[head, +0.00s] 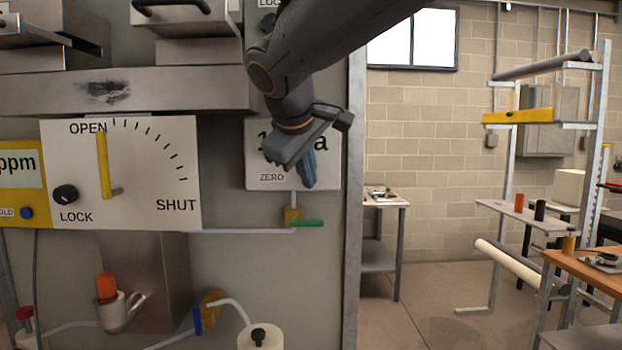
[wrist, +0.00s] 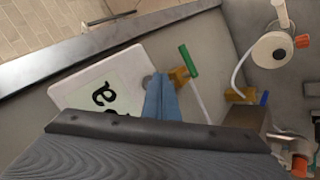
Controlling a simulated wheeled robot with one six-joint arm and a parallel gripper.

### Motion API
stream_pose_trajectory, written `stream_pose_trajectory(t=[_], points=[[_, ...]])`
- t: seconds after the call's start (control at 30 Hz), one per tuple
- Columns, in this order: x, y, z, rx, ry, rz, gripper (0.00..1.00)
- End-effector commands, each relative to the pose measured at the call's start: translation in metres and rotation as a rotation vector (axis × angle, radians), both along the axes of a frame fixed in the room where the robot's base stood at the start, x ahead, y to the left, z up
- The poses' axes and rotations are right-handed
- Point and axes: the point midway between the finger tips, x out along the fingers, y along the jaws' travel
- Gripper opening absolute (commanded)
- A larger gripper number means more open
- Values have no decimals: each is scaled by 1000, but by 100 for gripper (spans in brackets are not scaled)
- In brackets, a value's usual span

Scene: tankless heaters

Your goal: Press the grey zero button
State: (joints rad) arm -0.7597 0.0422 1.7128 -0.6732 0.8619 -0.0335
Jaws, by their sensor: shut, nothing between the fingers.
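The white gauge panel (head: 252,155) with a display and the label ZERO is on the grey wall panel, partly hidden by my gripper (head: 309,184). The gauge panel also shows in the wrist view (wrist: 75,92). The grey zero button (wrist: 147,81) shows there as a small grey round patch beside my blue fingertips (wrist: 157,77), which partly cover it. In the head view the button is hidden behind my fingers. My gripper is shut and empty, with its tips in front of the panel's lower right. I cannot tell whether they touch the button.
A green-handled valve (head: 306,223) on a yellow fitting sits just below the gauge panel. To the left is an OPEN/SHUT dial plate (head: 150,190) with a yellow lever (head: 103,165) and black LOCK knob (head: 65,194). A metal post (head: 354,220) edges the panel on the right.

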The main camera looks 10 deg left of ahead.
Motion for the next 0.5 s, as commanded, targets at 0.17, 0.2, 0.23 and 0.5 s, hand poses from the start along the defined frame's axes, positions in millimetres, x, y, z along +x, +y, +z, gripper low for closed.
stream_pose_trajectory(t=[0.17, 0.2, 0.23, 0.5], points=[[6, 1, 0, -1, 0, -1, 0], [7, 1, 0, 0, 0, 0, 0], [7, 1, 0, 0, 0, 0, 0], [7, 2, 0, 0, 0, 0, 0]])
